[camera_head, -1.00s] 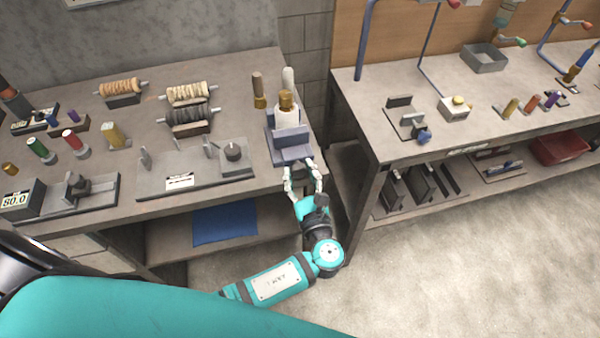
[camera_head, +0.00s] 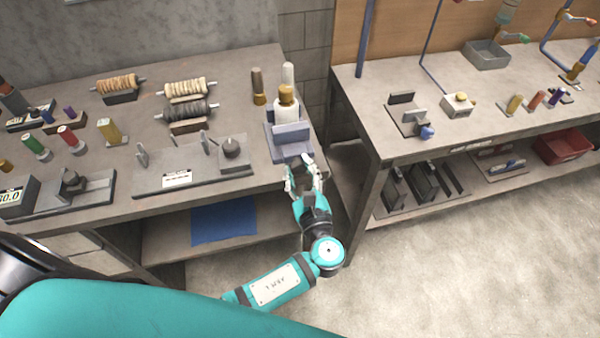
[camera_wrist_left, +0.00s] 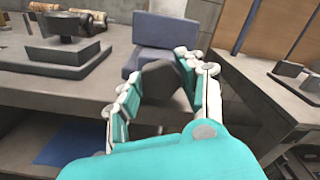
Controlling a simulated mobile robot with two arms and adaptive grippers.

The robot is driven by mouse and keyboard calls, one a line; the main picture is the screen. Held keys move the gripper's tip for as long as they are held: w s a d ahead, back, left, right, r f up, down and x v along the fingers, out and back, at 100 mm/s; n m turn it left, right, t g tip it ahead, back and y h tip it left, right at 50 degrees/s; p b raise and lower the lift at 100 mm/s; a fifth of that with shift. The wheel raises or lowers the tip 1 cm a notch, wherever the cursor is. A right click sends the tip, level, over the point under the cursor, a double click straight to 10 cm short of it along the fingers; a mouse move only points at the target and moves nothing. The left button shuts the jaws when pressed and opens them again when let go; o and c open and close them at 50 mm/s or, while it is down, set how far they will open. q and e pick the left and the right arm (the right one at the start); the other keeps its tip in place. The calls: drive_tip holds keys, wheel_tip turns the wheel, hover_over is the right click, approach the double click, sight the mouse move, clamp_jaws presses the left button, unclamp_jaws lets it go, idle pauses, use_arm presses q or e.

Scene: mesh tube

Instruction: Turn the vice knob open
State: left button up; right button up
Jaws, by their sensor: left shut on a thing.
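The blue-grey vice (camera_head: 290,143) stands at the right front corner of the left bench and holds a white bottle-like piece (camera_head: 287,112) with a brass top, upright. In the left wrist view the vice (camera_wrist_left: 165,32) is straight ahead, and its dark knob (camera_wrist_left: 162,80) faces me. My left gripper (camera_head: 303,172) is at the front of the vice. In the wrist view its two fingers (camera_wrist_left: 160,88) are shut on the knob, one on each side. In the head view the knob is mostly hidden by the fingers. My right gripper does not show.
The left bench (camera_head: 230,70) also bears a flat fixture with a round block (camera_head: 232,150), wound spools (camera_head: 188,112) and several coloured cylinders. A second bench (camera_head: 360,100) stands to the right across a narrow gap. A blue mat (camera_head: 224,222) lies on the lower shelf.

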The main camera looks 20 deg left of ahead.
use_arm(q)
drive_tip(key=shift+n+b, duration=0.8)
drive_tip(key=shift+n, duration=0.6)
drive_tip(key=o, duration=1.1)
drive_tip(key=shift+o, duration=0.2)
drive_tip(key=shift+s+d, duration=0.1)
drive_tip(key=shift+s, duration=0.05)
drive_tip(key=v, duration=1.1)
drive_tip(key=shift+s+d, duration=0.2)
drive_tip(key=shift+s, duration=0.05)
